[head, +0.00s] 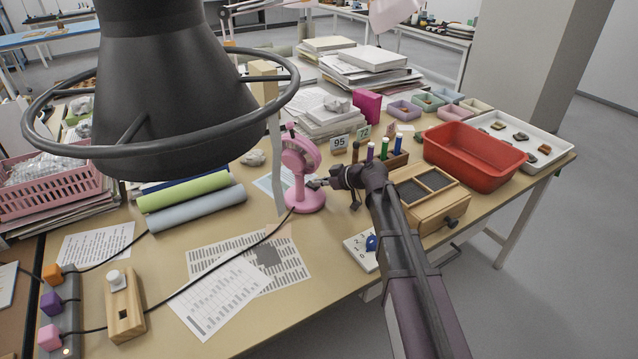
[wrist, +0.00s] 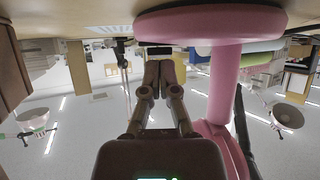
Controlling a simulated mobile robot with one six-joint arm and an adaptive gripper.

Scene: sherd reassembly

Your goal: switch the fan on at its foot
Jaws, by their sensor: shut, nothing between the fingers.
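The pink fan (head: 300,157) stands upright on the table, with its round foot (head: 306,203) flat on the top. My gripper (head: 318,183) comes in from the right, low beside the fan's stem and over the right side of the foot. In the wrist view, which is upside down, my gripper (wrist: 157,66) is shut and empty, and the pink foot (wrist: 212,23) lies close to the fingertips. The stem (wrist: 222,85) shows to the right of the fingers. I cannot make out the switch, nor whether the fingers touch the foot.
A wooden box (head: 430,203) and a pen holder (head: 393,160) stand right of the fan, near my arm. A red tub (head: 473,158) is farther right. Blue and green rolls (head: 197,208) lie left. A large dark lamp (head: 180,90) hangs in front. A cable runs to the fan across printed sheets (head: 215,295).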

